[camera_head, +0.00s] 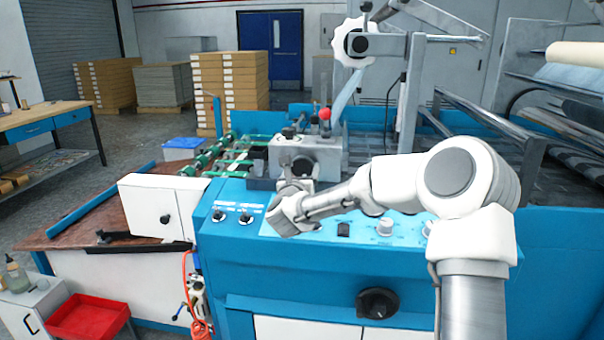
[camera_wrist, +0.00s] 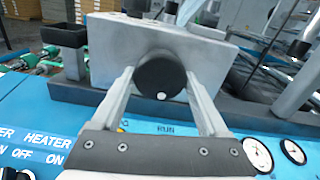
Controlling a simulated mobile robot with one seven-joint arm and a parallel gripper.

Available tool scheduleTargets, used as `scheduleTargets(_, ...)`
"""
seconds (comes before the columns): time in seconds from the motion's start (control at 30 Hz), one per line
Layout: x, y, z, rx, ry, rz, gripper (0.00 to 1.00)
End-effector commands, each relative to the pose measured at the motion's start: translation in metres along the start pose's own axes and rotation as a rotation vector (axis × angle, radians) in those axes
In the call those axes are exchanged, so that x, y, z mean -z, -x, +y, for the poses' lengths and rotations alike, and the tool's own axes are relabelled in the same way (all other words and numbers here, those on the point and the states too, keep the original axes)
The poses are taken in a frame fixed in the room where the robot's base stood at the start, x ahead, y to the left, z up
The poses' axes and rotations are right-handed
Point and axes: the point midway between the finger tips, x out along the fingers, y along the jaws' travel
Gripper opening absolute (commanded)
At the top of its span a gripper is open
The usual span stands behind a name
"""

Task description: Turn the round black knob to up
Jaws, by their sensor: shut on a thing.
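The round black knob (camera_wrist: 161,72) is on the front face of a grey metal block (camera_wrist: 215,65) in the wrist view. A white dot on the knob sits near its bottom. My gripper (camera_wrist: 160,80) has one finger on each side of the knob and is shut on it. In the head view my gripper (camera_head: 302,178) reaches the front of the same grey block (camera_head: 318,152), above the blue control panel. The knob is small there and partly covered by the gripper.
Two small switches (camera_head: 232,217) are on the blue panel (camera_head: 270,250) to the left. Round white gauges (camera_wrist: 258,155) lie to the right in the wrist view. A red-tipped lever (camera_head: 325,115) stands above the block. A larger black rotary switch (camera_head: 377,302) is on the front below.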

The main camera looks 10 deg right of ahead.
Motion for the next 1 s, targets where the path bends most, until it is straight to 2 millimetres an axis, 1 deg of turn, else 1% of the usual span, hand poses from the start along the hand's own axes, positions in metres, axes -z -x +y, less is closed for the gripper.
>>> scheduleTargets(0.23,0.0021,0.0006,0.0005,0.0,0.205,-0.003,0.22)
scheduleTargets(1.0,-0.0002,0.0006,-0.0017,0.0,0.936,-0.001,0.22)
